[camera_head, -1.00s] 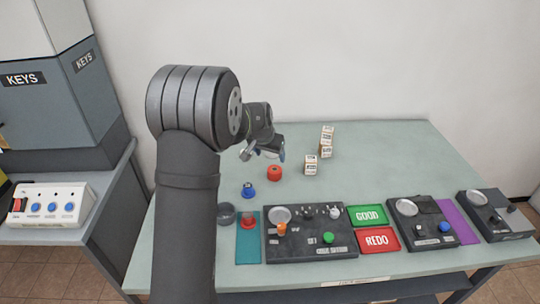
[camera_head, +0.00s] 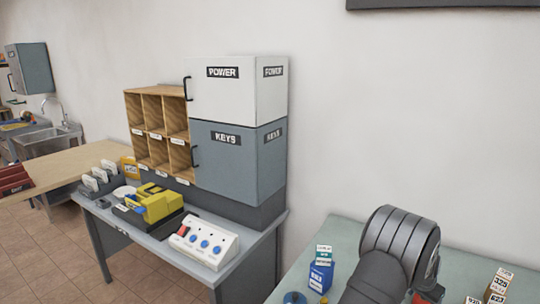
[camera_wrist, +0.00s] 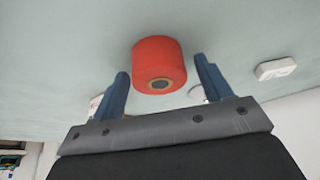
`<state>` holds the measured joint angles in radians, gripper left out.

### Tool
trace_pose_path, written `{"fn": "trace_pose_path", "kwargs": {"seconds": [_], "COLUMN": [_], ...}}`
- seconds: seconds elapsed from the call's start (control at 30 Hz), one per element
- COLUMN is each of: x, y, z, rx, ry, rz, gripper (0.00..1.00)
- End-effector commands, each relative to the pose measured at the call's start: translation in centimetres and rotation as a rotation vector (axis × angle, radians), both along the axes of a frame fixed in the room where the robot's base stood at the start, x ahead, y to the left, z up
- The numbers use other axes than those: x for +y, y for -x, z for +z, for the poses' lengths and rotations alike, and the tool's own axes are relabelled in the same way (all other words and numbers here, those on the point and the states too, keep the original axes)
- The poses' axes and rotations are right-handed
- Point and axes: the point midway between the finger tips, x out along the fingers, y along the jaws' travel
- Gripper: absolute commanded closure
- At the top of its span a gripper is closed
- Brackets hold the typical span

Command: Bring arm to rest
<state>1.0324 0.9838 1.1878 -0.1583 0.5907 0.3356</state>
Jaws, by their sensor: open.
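My gripper (camera_wrist: 160,66) shows in the wrist view, its two blue fingers apart with nothing gripped between them. A red round object (camera_wrist: 158,62) with a dark centre on its end appears between and beyond the fingertips, on the pale green surface. Gaps show on both sides of it. In the head view my arm is at the lower right, and the gripper is not clearly visible there.
In the head view, a blue box (camera_head: 320,277) stands left of my arm on the green table (camera_head: 343,236), and small white-orange boxes (camera_head: 499,283) stand to its right. The grey KEYS cabinet (camera_head: 237,165) and white button panel (camera_head: 205,243) are on another table further left.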

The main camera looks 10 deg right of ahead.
Motion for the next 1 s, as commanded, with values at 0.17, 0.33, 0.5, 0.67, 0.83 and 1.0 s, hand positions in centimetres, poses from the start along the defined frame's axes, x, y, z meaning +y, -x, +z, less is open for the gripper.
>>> {"fn": "trace_pose_path", "kwargs": {"seconds": [0.17, 0.33, 0.5, 0.67, 0.83, 1.0], "x": [-0.1, 0.0, 0.0, 0.0, 0.0, 0.2], "y": [0.0, 0.0, 0.0, 0.0, 0.0, 0.0], "z": [2.0, 2.9, 3.0, 3.0, 2.1, 0.3], "rx": [-0.001, 0.000, 0.000, 0.000, 0.001, 0.000], "ry": [0.002, -0.001, -0.001, -0.001, -0.002, 0.001], "rz": [-0.001, -0.001, -0.001, 0.000, 0.000, 0.001], "gripper": [0.29, 0.29, 0.29, 0.29, 0.29, 0.29]}}
